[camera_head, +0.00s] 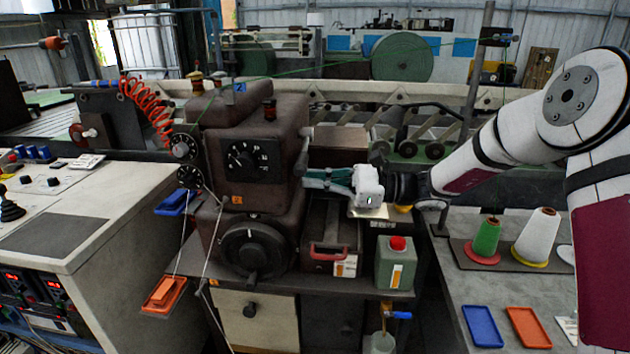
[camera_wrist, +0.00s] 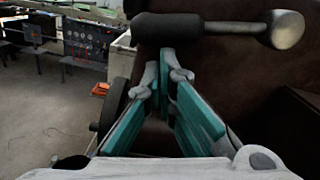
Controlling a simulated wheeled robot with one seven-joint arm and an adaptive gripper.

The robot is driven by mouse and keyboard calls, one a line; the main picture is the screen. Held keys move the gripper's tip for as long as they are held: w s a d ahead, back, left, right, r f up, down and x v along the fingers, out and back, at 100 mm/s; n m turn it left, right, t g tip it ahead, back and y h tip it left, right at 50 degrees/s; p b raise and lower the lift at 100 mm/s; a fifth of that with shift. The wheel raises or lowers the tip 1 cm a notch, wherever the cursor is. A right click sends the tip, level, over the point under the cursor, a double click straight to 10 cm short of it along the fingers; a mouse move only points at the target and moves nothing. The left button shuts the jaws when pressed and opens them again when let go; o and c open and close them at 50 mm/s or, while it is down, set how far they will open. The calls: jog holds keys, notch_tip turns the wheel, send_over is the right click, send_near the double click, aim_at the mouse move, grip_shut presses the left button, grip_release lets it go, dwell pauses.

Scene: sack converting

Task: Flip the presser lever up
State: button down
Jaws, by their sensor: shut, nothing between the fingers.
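The presser lever (camera_wrist: 230,25) crosses the top of the wrist view, a dark bar with a rounded pale metal knob (camera_wrist: 286,30) at its right end. It is in front of the dark brown sewing machine head (camera_head: 252,140). My gripper (camera_wrist: 165,68) has teal fingers that converge at the tips, with nothing held between them. The fingertips appear just below the lever in the wrist view; I cannot tell whether they touch it. In the head view my gripper (camera_head: 306,178) reaches in from the right, beside the machine head's right side.
A green bottle with a red cap (camera_head: 396,262) and a red-handled box (camera_head: 330,250) stand below my gripper. A handwheel (camera_head: 252,250) is on the machine's front. Thread cones (camera_head: 535,238) and two trays (camera_head: 483,326) are on the right table. A control console (camera_head: 60,225) stands left.

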jog(key=shift+s+r+m+p, duration=0.25)
jog(key=shift+r+m+p, duration=0.15)
jog(key=shift+p, duration=0.05)
jog(key=shift+s+r+m+p, duration=0.3)
jog(key=shift+r+m+p, duration=0.35)
jog(key=shift+p, duration=0.2)
jog(key=r+m+p, duration=0.1)
jog(key=s+r+m+p, duration=0.1)
jog(key=r+m+p, duration=0.1)
jog(key=shift+r+t, duration=0.2)
jog(key=shift+t, duration=0.1)
notch_tip(320, 180, up, 3)
jog(key=m+p, duration=0.2)
jog(key=m, duration=0.2)
jog(key=shift+r, duration=0.1)
jog(key=shift+w+r+p, duration=0.25)
jog(key=shift+r+p, duration=0.1)
jog(key=shift+r, duration=0.2)
jog(key=shift+r, duration=0.1)
